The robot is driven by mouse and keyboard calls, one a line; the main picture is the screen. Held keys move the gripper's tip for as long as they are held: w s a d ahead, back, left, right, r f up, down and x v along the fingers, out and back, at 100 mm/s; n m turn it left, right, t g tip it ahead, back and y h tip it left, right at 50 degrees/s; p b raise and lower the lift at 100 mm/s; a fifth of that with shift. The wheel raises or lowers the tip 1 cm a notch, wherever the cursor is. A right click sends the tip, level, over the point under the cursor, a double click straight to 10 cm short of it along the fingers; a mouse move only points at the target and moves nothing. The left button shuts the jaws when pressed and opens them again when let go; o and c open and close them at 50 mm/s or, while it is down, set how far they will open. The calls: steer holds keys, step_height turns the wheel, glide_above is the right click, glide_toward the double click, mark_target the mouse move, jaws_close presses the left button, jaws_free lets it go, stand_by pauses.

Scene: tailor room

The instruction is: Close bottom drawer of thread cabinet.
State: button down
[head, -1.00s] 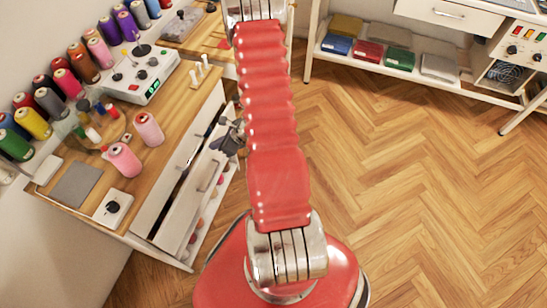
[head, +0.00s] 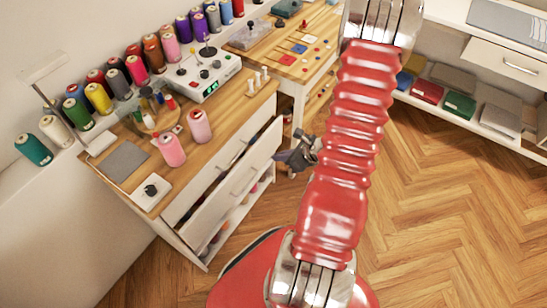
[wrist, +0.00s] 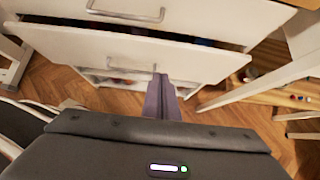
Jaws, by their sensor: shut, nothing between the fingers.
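The thread cabinet (head: 143,216) is white with a wooden top and stands at the left in the head view. Its bottom drawer (head: 222,204) is pulled out, with a metal bar handle. In the wrist view the bottom drawer (wrist: 95,50) juts out below the upper drawer (wrist: 205,18), with a dark gap along its top edge. My gripper (head: 281,157) is just right of the drawer front in the head view, apart from it as far as I can tell. In the wrist view my gripper (wrist: 161,84) is shut and empty, its tips overlapping the drawer's lower edge.
Thread spools (head: 170,149) and a control box (head: 203,75) stand on the cabinet top. A second wooden table (head: 310,60) is behind my gripper. A white shelf unit (head: 455,115) is at the right. Wooden floor (head: 450,210) is free at the right.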

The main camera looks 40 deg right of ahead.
steer(key=shift+v, duration=0.95)
steer(key=c, duration=2.5)
jaws_free()
steer(key=shift+o, duration=1)
steer(key=shift+w+a+r, duration=0.1)
steer(key=o, duration=0.4)
steer(key=w+a+r+n+y, duration=0.2)
steer(key=w+a+r+n, duration=0.2)
steer(key=a+r+n, duration=0.3)
step_height(320, 180, up, 2)
steer(key=shift+w+a+r+n+g, duration=0.2)
steer(key=shift+a+n+g, duration=0.15)
steer(key=shift+a, duration=0.2)
steer(key=a+r+n+g+y, duration=0.1)
steer(key=a+r+n+g, duration=0.2)
steer(key=a+r+n, duration=0.7)
steer(key=s+a+r+n+h, duration=0.2)
steer(key=s+a+r+n, duration=0.2)
steer(key=r+n, duration=0.3)
steer(key=s+a+r+n+h, duration=0.3)
steer(key=s+a+r+n, duration=0.1)
steer(key=s+r+n, duration=0.3)
steer(key=shift+s+a+r+n+t, duration=0.25)
steer(key=shift+s+r+n+t, duration=0.1)
steer(key=shift+r+n, duration=0.25)
